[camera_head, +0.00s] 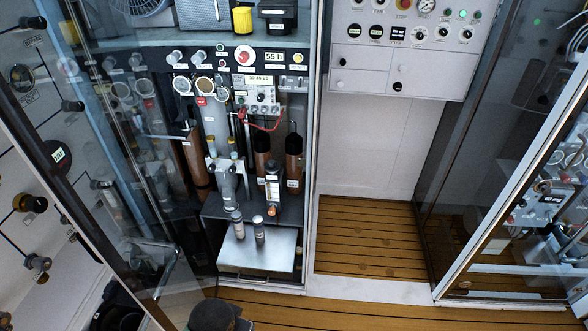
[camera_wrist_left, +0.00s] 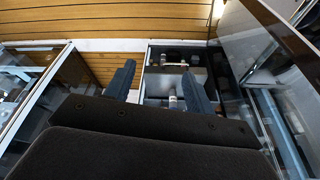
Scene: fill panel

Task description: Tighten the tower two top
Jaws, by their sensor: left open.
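Two brown columns with dark upper parts stand side by side in the open cabinet in the head view, one on the left (camera_head: 263,155) and one on the right (camera_head: 294,158). My right gripper is in neither view.
A metal box (camera_head: 258,252) with two small cylinders on top sits low in the cabinet. A red cable (camera_head: 265,126) hangs below a small display unit (camera_head: 262,92). Glass doors flank the cabinet (camera_head: 95,130). The wooden floor (camera_head: 365,240) at the right is clear.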

